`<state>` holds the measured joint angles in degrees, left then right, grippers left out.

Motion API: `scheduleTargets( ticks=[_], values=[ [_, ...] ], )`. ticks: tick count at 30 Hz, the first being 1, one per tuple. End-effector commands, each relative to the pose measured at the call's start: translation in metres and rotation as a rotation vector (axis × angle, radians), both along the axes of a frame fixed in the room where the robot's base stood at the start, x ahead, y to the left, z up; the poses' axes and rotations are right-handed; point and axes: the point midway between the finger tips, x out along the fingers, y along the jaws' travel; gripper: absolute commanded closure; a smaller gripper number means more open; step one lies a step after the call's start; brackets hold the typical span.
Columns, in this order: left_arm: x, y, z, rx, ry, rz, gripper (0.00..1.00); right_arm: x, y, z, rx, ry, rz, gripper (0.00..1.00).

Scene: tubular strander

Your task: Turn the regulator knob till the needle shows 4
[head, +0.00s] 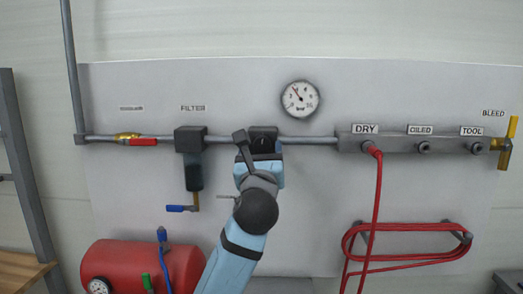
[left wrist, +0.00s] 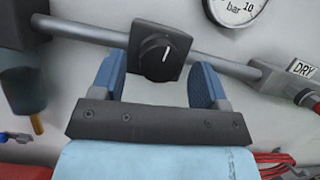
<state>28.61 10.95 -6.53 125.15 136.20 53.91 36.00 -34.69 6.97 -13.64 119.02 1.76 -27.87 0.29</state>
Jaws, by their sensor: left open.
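The regulator is a dark block (head: 263,131) on the grey pipe, partly hidden by my left gripper in the head view. Its round black knob (left wrist: 158,52) with a white mark shows in the left wrist view; the mark tilts up to the right. My left gripper (head: 261,160) is open, its blue fingers on either side of the knob in the left wrist view (left wrist: 159,72). Gaps show beside the knob, so I see no clear contact.
A filter (head: 191,140) with a blue-handled drain is left of the regulator. A manifold (head: 400,143) with a red hose (head: 375,190) is at right. A red tank (head: 130,266) stands below left. The panel between regulator and hose is clear.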

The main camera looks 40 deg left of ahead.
Motion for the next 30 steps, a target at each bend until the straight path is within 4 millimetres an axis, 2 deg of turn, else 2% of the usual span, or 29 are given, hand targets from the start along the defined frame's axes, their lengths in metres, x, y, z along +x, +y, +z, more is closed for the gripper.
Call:
scheduleTargets(
  ticks=[9,15,21,30],
  values=[
    [-0.055,-0.033,-0.028,-0.003,0.000,-0.002,0.32,0.000,0.001,-0.002,-0.002,-0.006,0.004,1.00],
    [-0.085,-0.052,-0.042,-0.002,0.001,-0.002,0.32,0.000,0.001,-0.002,-0.003,-0.012,0.006,1.00],
    [-0.100,-0.060,-0.048,-0.001,0.000,0.000,0.32,0.000,0.001,-0.002,-0.003,-0.013,0.007,1.00],
    [-0.102,-0.061,-0.048,-0.001,-0.001,0.001,0.32,-0.001,0.001,-0.003,-0.004,-0.011,0.007,1.00]
  ],
)
